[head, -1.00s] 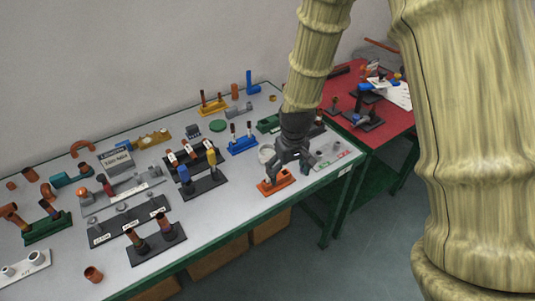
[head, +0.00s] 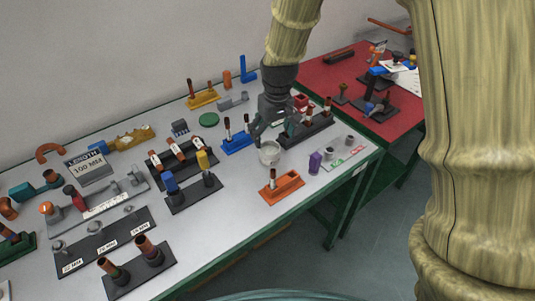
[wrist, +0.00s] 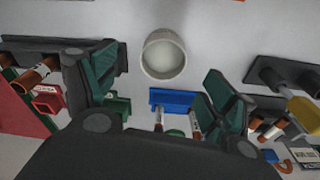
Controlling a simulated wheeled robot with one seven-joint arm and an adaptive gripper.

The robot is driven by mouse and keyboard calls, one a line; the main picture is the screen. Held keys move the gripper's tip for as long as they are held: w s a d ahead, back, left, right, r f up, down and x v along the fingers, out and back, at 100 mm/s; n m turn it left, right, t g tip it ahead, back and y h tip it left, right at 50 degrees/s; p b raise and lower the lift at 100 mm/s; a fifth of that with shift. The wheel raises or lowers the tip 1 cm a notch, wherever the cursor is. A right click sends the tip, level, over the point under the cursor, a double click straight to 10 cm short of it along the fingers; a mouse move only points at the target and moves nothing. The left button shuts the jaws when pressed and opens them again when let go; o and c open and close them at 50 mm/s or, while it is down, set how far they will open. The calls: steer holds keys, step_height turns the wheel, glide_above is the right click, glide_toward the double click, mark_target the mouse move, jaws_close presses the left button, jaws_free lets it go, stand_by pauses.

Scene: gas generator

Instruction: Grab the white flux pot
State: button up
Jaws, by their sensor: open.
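The white flux pot (head: 269,153) is a small, round, pale cup standing upright on the grey-white table. In the wrist view the pot (wrist: 163,55) shows its open round mouth, just beyond the fingertips and between their lines. My gripper (head: 271,137) points down just behind the pot in the head view, partly over it. Its two dark fingers are spread wide and empty in the wrist view (wrist: 160,78). The pot looks free of the fingers, though the exact gap is hard to tell.
A blue holder (head: 237,145) stands left of the pot, and a black rack (head: 308,130) is close on the right. An orange holder (head: 282,188) and a purple piece (head: 314,163) are in front. A red table (head: 345,75) adjoins at the back right.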

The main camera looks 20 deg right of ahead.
mark_target(270, 153)
steer(key=shift+w+d+f, duration=0.1)
steer(key=shift+w+f, duration=0.1)
steer(key=shift+f, duration=0.95)
steer(key=shift+a+f+p, duration=0.25)
steer(key=shift+f, duration=0.85)
steer(key=shift+a+f+p, duration=0.2)
steer(key=shift+f+p, duration=0.05)
steer(key=shift+f, duration=0.8)
steer(key=shift+w+f, duration=0.15)
steer(key=shift+f, duration=0.75)
steer(key=c, duration=1.2)
